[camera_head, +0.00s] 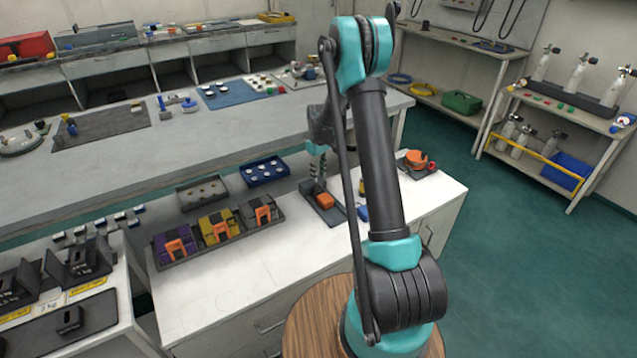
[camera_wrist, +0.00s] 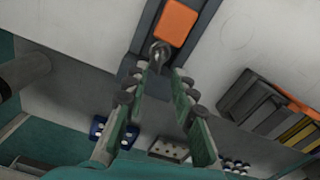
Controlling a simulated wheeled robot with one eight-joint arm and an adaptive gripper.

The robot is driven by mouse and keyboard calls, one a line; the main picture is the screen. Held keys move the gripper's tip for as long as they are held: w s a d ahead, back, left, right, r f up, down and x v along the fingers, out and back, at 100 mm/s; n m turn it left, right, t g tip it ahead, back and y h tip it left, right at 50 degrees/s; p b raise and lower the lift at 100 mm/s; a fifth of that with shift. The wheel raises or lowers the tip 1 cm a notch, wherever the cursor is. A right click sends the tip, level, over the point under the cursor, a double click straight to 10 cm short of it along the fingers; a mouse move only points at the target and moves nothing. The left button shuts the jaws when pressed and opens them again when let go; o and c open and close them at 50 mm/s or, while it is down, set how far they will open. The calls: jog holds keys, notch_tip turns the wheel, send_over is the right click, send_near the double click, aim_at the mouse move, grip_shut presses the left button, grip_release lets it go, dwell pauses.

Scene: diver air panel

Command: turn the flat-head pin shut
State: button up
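A small grey metal piece with a rounded head, which looks like the flat-head pin (camera_wrist: 159,52), stands on a dark narrow base (camera_wrist: 143,45) beside an orange block (camera_wrist: 177,22) in the wrist view. My gripper (camera_wrist: 158,72) is open, with its two green-padded fingers on either side of a clear gap. The pin lies just beyond the fingertips, roughly in line with the gap; I cannot tell whether they touch it. In the head view my gripper (camera_head: 318,182) points down over the dark base with the orange block (camera_head: 324,200). The pin is not distinct there.
Purple, yellow and grey units with orange clips (camera_head: 219,228) stand in a row to the left on the white counter (camera_head: 225,290). A blue tray (camera_head: 264,172) and a dark tray (camera_head: 203,193) lie behind. An orange round item (camera_head: 416,159) sits to the right.

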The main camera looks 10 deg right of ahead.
jog(key=shift+f, duration=2.4)
grip_shut()
